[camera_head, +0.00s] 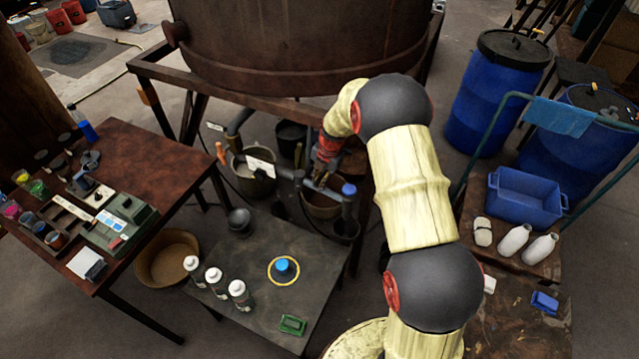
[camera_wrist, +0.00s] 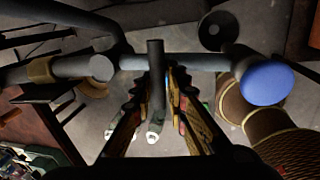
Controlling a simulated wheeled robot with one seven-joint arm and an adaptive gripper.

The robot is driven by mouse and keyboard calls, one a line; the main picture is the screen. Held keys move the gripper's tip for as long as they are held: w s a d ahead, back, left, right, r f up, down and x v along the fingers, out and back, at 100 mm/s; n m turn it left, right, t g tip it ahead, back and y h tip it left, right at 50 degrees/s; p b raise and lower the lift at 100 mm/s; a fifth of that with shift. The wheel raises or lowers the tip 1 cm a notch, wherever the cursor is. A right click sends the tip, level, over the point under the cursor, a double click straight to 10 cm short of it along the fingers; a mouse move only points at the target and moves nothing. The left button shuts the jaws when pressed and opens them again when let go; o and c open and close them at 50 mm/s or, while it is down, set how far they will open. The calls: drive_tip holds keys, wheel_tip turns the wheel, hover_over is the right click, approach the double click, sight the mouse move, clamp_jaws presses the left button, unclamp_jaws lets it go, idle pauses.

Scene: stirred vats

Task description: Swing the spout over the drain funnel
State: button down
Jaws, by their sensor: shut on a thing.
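The spout (camera_head: 325,189) is a grey pipe below the rusty vat, with a blue cap (camera_head: 348,189) at its right end. In the wrist view the pipe (camera_wrist: 195,62) runs across the picture, with the blue cap (camera_wrist: 266,83) at right. A dark upright bar (camera_wrist: 156,70) on it stands between my fingers. My gripper (camera_head: 321,175) is at the pipe, shut on this bar; it also shows in the wrist view (camera_wrist: 158,100).
Buckets (camera_head: 253,181) hang or stand beneath the vat (camera_head: 300,45). A low dark table (camera_head: 262,252) in front holds white bottles (camera_head: 215,281) and a blue-topped item (camera_head: 284,267). A brown table (camera_head: 140,165) is at left; blue barrels (camera_head: 492,95) are at right.

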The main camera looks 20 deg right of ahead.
sight(324, 193)
drive_tip(key=shift+w+r, duration=0.4)
drive_tip(key=shift+r, duration=0.05)
drive_tip(key=c, duration=2.1)
unclamp_jaws()
drive_tip(key=shift+a, duration=0.1)
drive_tip(key=shift+o, duration=1.3)
drive_tip(key=shift+s+a+f, duration=0.1)
drive_tip(key=shift+f, duration=0.1)
drive_tip(key=shift+s+f, duration=0.1)
drive_tip(key=r, duration=0.4)
drive_tip(key=s+d+r, duration=0.1)
drive_tip(key=r, duration=0.2)
drive_tip(key=s+r, duration=0.1)
drive_tip(key=r, duration=0.3)
drive_tip(key=shift+d+r, duration=0.2)
drive_tip(key=shift+r, duration=0.15)
